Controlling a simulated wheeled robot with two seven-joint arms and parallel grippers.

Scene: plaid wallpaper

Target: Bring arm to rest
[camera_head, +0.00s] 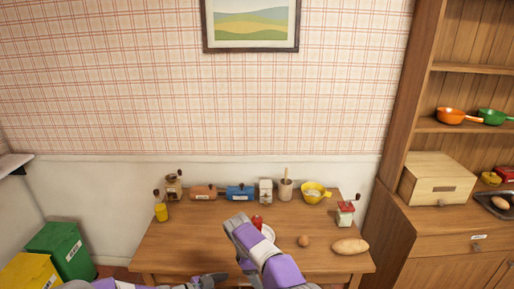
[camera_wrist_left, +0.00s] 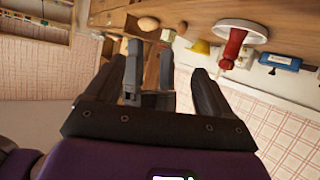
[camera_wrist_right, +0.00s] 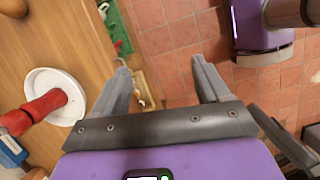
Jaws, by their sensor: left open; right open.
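My left gripper (camera_wrist_left: 157,66) is open, with nothing held between its fingers. Dark metal parts show beyond the gap, probably part of my other arm. My right gripper (camera_wrist_right: 160,66) is open and empty, over the table's front edge with tiled floor below. In the head view a purple and white arm of mine reaches over the front of the table (camera_head: 185,245), and another lies low at the bottom left. A red bottle-like thing (camera_wrist_right: 42,108) on a white plate (camera_wrist_right: 68,84) is beside the right gripper; the red thing (camera_wrist_left: 233,45) also shows in the left wrist view.
An egg (camera_head: 304,241) and a bread loaf (camera_head: 349,246) lie on the right of the table. A blue grinder (camera_head: 240,192), a yellow pot (camera_head: 315,193) and other grinders line the back. Green (camera_head: 62,250) and yellow (camera_head: 30,275) bins stand left; a wooden cabinet (camera_head: 440,245) stands right.

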